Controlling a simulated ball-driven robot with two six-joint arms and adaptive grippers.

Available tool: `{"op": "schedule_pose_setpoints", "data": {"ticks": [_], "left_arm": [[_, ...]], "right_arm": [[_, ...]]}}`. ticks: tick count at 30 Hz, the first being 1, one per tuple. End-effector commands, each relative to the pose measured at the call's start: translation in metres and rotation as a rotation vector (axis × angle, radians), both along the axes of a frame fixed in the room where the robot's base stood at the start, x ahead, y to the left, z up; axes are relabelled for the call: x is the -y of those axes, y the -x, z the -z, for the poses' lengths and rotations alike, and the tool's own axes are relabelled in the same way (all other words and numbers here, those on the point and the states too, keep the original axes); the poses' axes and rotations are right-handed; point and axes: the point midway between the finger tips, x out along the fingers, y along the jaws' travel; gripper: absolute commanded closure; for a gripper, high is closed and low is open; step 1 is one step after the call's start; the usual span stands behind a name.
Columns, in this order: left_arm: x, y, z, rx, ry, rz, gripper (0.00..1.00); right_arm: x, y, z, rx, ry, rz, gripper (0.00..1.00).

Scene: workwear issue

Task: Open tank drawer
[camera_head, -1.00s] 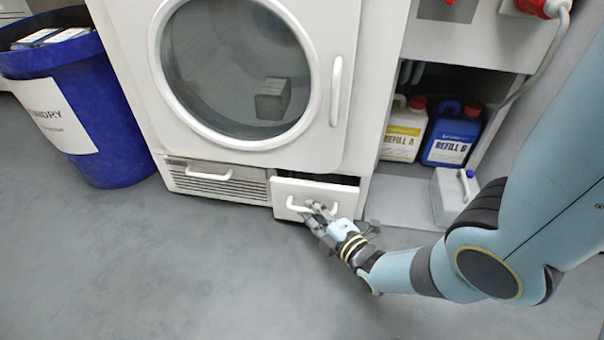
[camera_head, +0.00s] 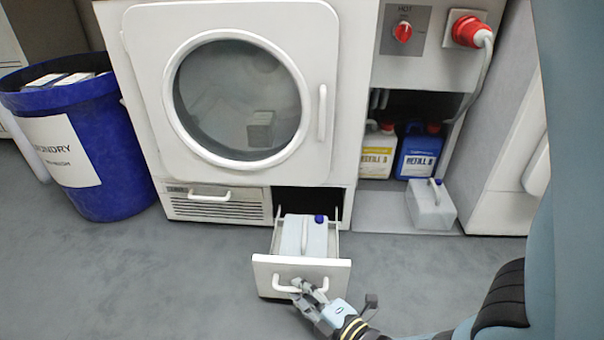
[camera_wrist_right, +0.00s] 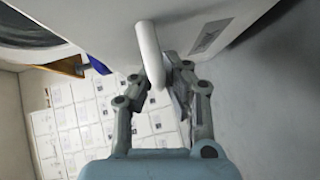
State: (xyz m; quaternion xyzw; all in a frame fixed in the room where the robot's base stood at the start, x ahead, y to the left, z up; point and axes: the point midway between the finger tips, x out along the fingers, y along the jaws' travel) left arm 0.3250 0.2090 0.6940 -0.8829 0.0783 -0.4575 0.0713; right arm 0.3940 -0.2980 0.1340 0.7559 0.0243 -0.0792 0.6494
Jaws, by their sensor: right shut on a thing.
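The tank drawer (camera_head: 265,283) is pulled well out from the bottom right of the white machine (camera_head: 345,130). Inside it stands a pale grey tank (camera_head: 316,238) with a blue cap. My right gripper (camera_head: 298,287) is at the drawer's white handle (camera_head: 283,285), shut on it near its right end. In the right wrist view the handle (camera_wrist_right: 149,50) stands between the fingers of my right gripper (camera_wrist_right: 160,88), and the drawer front fills the top. My left gripper is not in view.
A blue laundry bin (camera_head: 110,150) stands left of the machine. Yellow-labelled and blue refill jugs (camera_head: 417,152) stand in the open bay at right, with a pale canister (camera_head: 431,205) before it. The grey floor (camera_head: 150,275) around the drawer is clear.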

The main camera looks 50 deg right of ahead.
Motion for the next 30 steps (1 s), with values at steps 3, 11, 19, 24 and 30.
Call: {"op": "schedule_pose_setpoints", "data": {"ticks": [3,11,19,24,30], "left_arm": [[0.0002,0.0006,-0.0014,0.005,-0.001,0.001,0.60],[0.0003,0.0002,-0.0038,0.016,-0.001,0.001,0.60],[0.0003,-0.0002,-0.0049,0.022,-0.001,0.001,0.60],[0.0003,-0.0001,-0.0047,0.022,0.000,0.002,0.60],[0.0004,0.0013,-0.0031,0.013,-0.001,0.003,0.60]], "right_arm": [[0.0000,-0.0014,-0.0030,0.010,-0.002,0.001,1.00],[-0.0019,0.0003,-0.0023,0.008,-0.004,0.000,1.00],[-0.0017,0.0006,-0.0016,0.005,-0.003,0.000,0.69],[-0.0011,0.0002,-0.0011,0.004,-0.002,0.000,0.66],[-0.0006,0.0001,-0.0025,0.003,-0.001,0.001,0.66]]}}
